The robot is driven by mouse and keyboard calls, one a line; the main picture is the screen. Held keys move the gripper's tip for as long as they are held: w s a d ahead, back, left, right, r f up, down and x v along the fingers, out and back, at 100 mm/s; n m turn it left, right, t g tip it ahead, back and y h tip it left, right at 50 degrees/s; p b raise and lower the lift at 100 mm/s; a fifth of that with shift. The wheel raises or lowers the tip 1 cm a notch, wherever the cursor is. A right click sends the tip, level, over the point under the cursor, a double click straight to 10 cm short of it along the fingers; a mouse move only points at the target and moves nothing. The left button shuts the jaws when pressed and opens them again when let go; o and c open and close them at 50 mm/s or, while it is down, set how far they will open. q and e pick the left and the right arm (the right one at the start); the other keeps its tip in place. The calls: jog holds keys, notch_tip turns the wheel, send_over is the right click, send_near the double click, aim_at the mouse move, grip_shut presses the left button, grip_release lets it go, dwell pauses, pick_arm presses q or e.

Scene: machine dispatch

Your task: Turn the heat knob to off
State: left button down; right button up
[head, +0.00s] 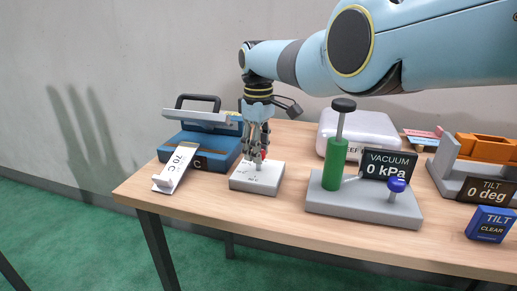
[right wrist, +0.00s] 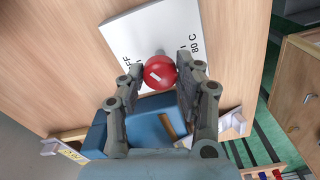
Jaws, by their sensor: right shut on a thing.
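The heat knob is a red round knob (right wrist: 160,72) with a white mark, on a white box (right wrist: 122,38) printed with partly hidden labels, one reading 80 C. In the head view the white box (head: 255,181) sits on the table between the blue machine and the vacuum stand. My right gripper (head: 258,157) points down over the box, its fingers shut on the knob. In the right wrist view its fingertips (right wrist: 163,76) lie on either side of the knob. The knob's exact setting is hard to read. My left gripper is out of view.
A blue machine (head: 218,150) with a black handle stands left, a white 70 C strip (head: 177,166) in front. Right of the box is a grey stand (head: 365,208) with a green cylinder and blue knob. Tilt devices are at far right. The table's front edge is close.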

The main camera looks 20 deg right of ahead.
jog(key=m, duration=1.1)
jog(key=shift+m, duration=0.3)
jog(key=m, duration=1.1)
jog(key=shift+m, duration=0.4)
jog(key=o, duration=1.1)
jog(key=shift+o, duration=0.2)
